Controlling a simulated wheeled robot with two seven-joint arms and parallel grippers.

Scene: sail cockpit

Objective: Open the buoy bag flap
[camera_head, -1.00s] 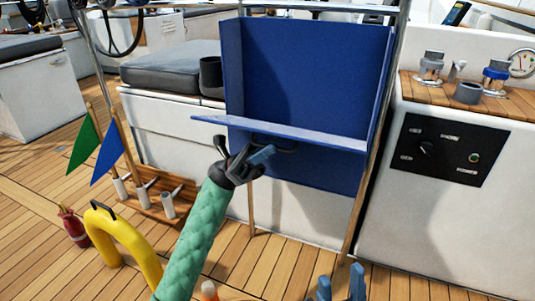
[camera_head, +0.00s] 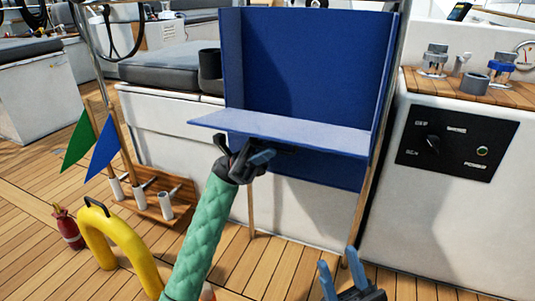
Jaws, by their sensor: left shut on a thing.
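The buoy bag (camera_head: 305,60) is a dark blue, open-fronted box hung on a rail at the centre. Its lighter blue flap (camera_head: 285,130) juts out toward me from the lower front, with its upper face showing. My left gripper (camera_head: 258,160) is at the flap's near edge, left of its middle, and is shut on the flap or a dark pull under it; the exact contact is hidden. My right gripper (camera_head: 340,272) is low at the bottom edge, its blue fingers apart and empty, away from the bag.
A yellow horseshoe buoy (camera_head: 112,240) stands on the deck at the left, near a red bottle (camera_head: 68,228). A wooden rack (camera_head: 150,200) holds a green flag (camera_head: 78,147) and a blue flag (camera_head: 103,150). A white console (camera_head: 450,215) stands at the right.

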